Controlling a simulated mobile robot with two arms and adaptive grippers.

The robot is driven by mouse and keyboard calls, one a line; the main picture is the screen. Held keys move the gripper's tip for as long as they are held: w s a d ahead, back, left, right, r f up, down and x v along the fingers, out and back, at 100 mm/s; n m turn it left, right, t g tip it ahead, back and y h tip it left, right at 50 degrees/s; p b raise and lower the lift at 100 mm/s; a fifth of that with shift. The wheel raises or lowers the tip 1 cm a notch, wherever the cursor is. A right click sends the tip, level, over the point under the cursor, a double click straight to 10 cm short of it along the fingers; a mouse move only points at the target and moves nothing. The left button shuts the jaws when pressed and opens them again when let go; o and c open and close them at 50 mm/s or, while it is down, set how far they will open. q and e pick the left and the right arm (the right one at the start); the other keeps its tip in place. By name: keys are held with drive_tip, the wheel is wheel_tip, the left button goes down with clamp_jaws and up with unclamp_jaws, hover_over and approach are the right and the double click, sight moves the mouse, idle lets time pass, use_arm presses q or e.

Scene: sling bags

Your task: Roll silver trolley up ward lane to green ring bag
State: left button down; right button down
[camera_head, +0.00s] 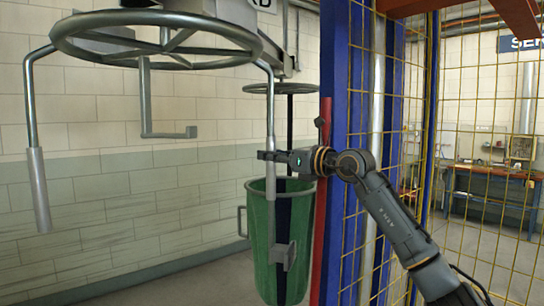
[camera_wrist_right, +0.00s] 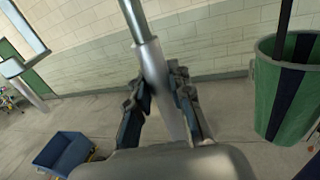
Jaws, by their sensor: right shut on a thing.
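The silver trolley (camera_head: 125,54) is a grey ring overhead with rods hanging from it. Its left rod ends in a thick grip (camera_head: 39,190). My right gripper (camera_head: 272,156) is at its right rod (camera_head: 270,110). In the right wrist view the fingers (camera_wrist_right: 160,88) are shut around the rod's thick grey grip (camera_wrist_right: 154,72). The green bag (camera_head: 262,215) with a dark stripe stands or hangs beyond my gripper, below a dark ring (camera_head: 283,88). The bag also shows at the right of the right wrist view (camera_wrist_right: 271,90). My left gripper is not in view.
A blue post (camera_head: 346,60) and a yellow mesh fence (camera_head: 480,110) stand close on the right, beside my right arm. A red upright (camera_head: 322,200) runs along the post. A tiled wall (camera_head: 100,180) closes the left. A blue cart (camera_wrist_right: 64,150) is on the floor.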

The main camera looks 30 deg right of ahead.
drive_tip(key=shift+f, duration=0.1)
drive_tip(key=c, duration=1.2)
unclamp_jaws()
drive_tip(key=shift+v, duration=5.95)
